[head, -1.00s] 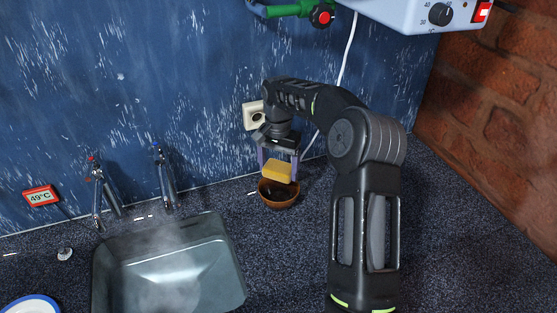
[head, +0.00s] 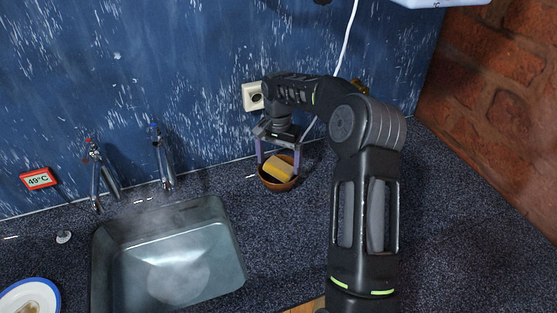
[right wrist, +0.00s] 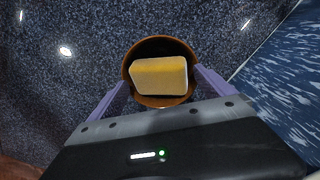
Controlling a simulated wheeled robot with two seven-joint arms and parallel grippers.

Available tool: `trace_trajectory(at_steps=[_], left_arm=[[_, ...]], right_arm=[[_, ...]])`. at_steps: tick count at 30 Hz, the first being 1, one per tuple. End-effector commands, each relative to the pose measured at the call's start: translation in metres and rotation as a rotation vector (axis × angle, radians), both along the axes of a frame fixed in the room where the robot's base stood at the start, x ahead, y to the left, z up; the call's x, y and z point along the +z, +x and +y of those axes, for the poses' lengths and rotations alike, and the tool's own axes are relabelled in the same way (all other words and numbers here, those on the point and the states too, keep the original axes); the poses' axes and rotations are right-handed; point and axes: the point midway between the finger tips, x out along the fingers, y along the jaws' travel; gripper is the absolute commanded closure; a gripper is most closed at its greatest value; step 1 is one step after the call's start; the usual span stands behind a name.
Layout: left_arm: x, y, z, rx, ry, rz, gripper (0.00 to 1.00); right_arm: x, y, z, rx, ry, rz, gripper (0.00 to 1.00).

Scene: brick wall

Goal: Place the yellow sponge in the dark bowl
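The yellow sponge (head: 279,168) lies tilted inside the dark brown bowl (head: 278,187) on the counter near the wall. In the right wrist view the sponge (right wrist: 159,76) sits within the rim of the bowl (right wrist: 160,45). My right gripper (head: 278,166) is right above the bowl, with its purple fingers on either side of the sponge. The fingers stand wider than the sponge, with small gaps showing in the right wrist view (right wrist: 161,80). My left gripper is not in view.
A metal sink (head: 170,260) with two taps is left of the bowl. A plate (head: 28,298) is at the lower left. A wall socket (head: 253,97) is behind the gripper, with a white cable nearby. The counter right of my arm is clear.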

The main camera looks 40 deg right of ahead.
Motion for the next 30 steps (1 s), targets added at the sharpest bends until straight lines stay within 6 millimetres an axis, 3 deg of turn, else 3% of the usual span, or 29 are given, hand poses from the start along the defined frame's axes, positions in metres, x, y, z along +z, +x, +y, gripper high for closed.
trace_trajectory(at_steps=[20,27,30], left_arm=[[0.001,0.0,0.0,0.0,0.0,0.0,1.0],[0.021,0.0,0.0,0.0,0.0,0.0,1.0],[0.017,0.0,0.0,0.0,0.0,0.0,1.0]], right_arm=[[0.002,0.0,0.0,0.0,0.0,0.0,0.0],[0.031,0.001,0.0,0.0,0.0,-0.004,0.0],[0.043,0.001,0.0,-0.001,-0.002,-0.005,0.0]])
